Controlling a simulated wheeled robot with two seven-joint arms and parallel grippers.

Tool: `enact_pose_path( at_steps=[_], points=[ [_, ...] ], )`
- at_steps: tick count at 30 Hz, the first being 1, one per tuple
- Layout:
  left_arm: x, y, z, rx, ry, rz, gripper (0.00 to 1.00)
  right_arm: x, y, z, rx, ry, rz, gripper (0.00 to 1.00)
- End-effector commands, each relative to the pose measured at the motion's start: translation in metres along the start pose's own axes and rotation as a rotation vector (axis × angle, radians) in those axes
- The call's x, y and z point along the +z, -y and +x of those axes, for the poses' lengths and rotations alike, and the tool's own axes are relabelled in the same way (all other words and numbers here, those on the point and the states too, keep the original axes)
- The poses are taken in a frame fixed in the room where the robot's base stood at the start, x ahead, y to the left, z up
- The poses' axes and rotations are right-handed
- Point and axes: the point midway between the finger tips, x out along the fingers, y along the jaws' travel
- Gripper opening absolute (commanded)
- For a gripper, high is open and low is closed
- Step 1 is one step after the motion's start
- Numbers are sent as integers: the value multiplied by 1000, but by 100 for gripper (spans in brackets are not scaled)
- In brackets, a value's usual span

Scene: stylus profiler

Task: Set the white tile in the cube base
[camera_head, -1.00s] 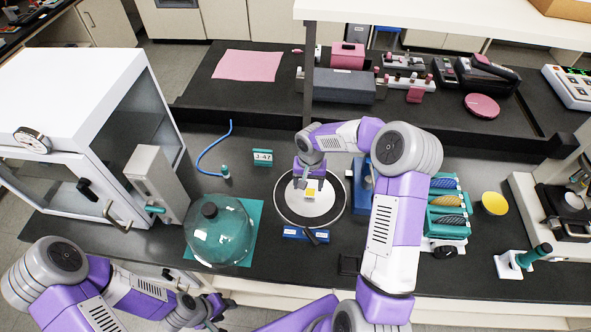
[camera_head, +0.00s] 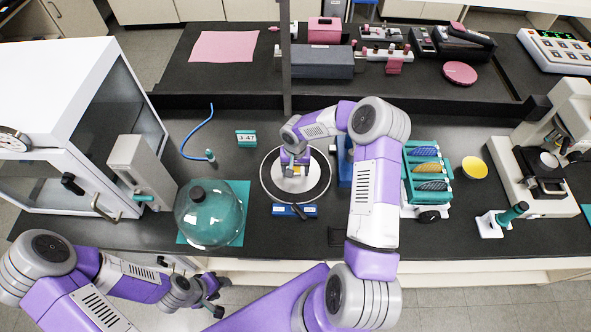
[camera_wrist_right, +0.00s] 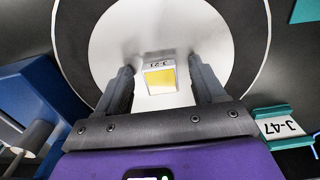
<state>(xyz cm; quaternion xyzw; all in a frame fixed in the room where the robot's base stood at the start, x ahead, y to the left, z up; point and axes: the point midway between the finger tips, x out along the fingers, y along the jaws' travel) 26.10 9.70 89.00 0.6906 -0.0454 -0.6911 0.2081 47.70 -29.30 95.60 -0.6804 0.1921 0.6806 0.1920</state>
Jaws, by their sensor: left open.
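A small white block with a yellow square face and a printed label (camera_wrist_right: 160,78) sits on the pale round disc (camera_wrist_right: 105,40) in the right wrist view. I cannot tell whether this block is the cube base or holds the white tile; no separate white tile stands out. My right gripper (camera_wrist_right: 161,70) is open, its fingers on either side of the block with gaps. In the head view my right gripper (camera_head: 294,170) is over the disc and mostly hides the block. My left gripper (camera_head: 213,296) is open and empty in front of the bench's front edge.
A teal glass dome (camera_head: 211,220) stands left of the disc, and a blue labelled bar (camera_head: 294,210) in front. A teal J-47 sign (camera_head: 246,139) is behind left. A blue unit (camera_head: 345,160) and a teal rack (camera_head: 427,172) are to the right. A white cabinet (camera_head: 65,80) fills the far left.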

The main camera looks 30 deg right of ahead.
Motion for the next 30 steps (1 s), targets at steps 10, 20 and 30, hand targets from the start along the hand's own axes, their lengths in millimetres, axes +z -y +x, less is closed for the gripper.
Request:
enact_pose_path(
  at_steps=[10,20,30],
  points=[
    [0,0,0,0,0,0,47,0,0,0,0,0,0,15],
    [0,0,1,0,0,0,47,-1,0,-7,0,-3,-1,10],
    [0,2,6,0,0,0,47,-1,0,-70,1,-5,0,10]
  ],
)
